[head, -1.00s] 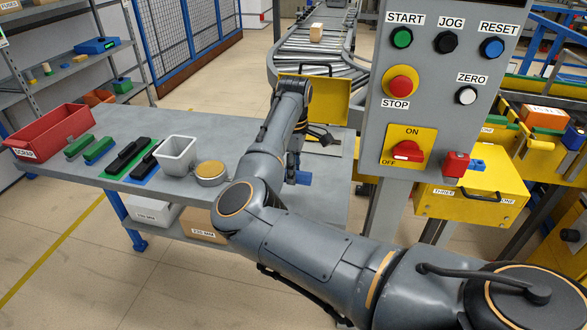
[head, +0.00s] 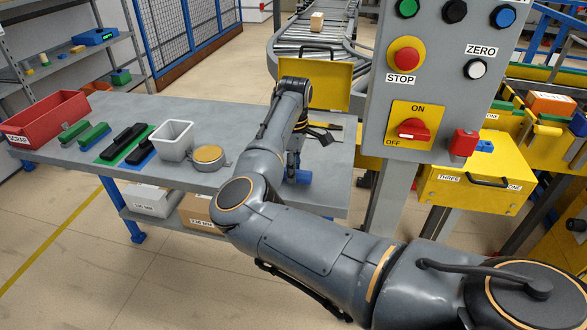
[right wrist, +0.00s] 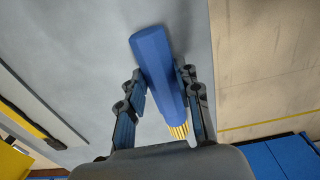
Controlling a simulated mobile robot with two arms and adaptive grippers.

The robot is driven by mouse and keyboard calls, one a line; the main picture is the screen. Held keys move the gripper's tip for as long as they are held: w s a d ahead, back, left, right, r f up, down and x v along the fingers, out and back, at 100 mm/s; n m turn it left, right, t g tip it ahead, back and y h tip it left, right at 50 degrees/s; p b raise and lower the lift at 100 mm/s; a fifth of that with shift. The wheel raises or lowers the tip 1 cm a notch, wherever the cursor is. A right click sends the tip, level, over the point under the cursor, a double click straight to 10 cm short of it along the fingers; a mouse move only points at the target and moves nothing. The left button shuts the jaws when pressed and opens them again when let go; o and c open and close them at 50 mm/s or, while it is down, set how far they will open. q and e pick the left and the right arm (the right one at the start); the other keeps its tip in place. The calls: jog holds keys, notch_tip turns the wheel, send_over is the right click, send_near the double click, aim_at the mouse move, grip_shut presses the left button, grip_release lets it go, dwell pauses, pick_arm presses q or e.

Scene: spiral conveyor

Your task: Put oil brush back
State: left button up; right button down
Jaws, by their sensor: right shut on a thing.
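The oil brush (right wrist: 158,68) has a blue faceted handle and short yellow bristles. In the right wrist view it lies tilted between the fingers of my right gripper (right wrist: 160,98), which is shut on it, with the bristles toward the palm. In the head view my right gripper (head: 293,163) hangs over the right part of the grey table (head: 245,115), mostly hidden behind my own arm. A blue piece shows there, but I cannot tell whether it is brush or finger. My left gripper is not in view.
On the table stand a round tin (head: 209,157), an open grey-white cup (head: 175,141), black-handled brushes or blocks (head: 124,144), green and blue blocks (head: 93,137) and a red scrap bin (head: 48,119). The grey control panel (head: 440,80) rises close right of my arm.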

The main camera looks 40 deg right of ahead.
jog(key=shift+f+b, duration=0.3)
jog(key=shift+f, duration=0.05)
jog(key=c, duration=0.9)
grip_release()
jog(key=shift+o, duration=0.2)
notch_tip(320, 180, up, 12)
jog(key=shift+s, duration=0.1)
